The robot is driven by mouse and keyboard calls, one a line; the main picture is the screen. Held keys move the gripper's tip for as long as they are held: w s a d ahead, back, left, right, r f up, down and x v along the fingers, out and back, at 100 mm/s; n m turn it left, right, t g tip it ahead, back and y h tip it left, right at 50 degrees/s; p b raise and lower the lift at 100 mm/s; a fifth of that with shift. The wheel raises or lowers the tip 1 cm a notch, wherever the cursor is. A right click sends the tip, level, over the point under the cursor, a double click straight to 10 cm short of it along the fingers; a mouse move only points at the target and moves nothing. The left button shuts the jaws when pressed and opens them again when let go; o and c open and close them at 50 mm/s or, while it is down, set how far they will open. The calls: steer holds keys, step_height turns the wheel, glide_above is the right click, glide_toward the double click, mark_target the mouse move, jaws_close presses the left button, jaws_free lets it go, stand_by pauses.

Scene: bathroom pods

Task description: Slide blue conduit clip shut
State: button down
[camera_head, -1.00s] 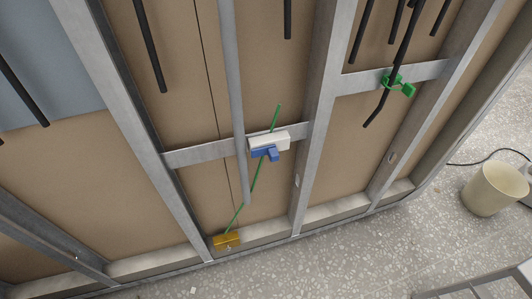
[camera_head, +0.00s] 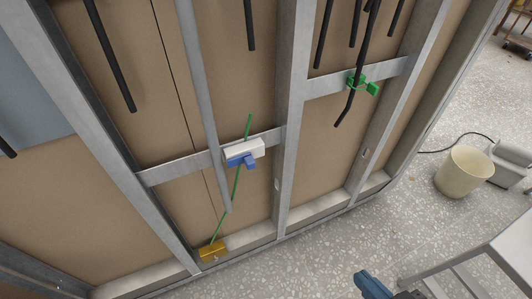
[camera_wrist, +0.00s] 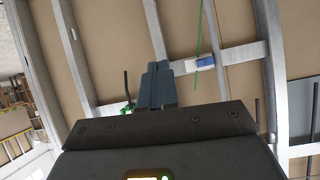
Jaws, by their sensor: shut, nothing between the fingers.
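The blue conduit clip (camera_head: 240,161) sits at a white block (camera_head: 257,146) on the metal crossbar between two studs. A thin green line (camera_head: 236,184) runs past it down to a yellow box (camera_head: 211,250). I cannot tell how far the clip is slid. It also shows small in the wrist view (camera_wrist: 205,61), right of and beyond my fingers. My gripper (camera_wrist: 157,75) is shut and empty, apart from the clip. A blue piece at the head view's bottom edge appears to be its fingertips (camera_head: 370,284).
A green clip (camera_head: 365,83) holds dark cables on the crossbar to the right. Metal studs and dark hanging cables surround the bay. A cream bucket (camera_head: 463,171) and a grey stool or bench (camera_head: 490,262) stand on the speckled floor at right.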

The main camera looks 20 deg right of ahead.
steer(key=w+d+f+g+y+p, duration=0.1)
steer(key=w+f+g+y+p, duration=0.2)
steer(key=w, duration=1.3)
steer(key=w+d+r+n+g+y+p, duration=0.1)
steer(key=w+d+r+n+g+y, duration=0.1)
steer(key=w+r, duration=1)
steer(key=shift+w+d+r+n+g+y, duration=0.45)
steer(key=shift+r+g+y, duration=0.15)
steer(key=shift+g, duration=0.6)
steer(key=w+a+f+p, duration=0.1)
steer(key=w+a+f, duration=0.2)
steer(key=a+f, duration=0.5)
steer(key=shift+w+a, duration=0.25)
steer(key=shift+a, duration=0.15)
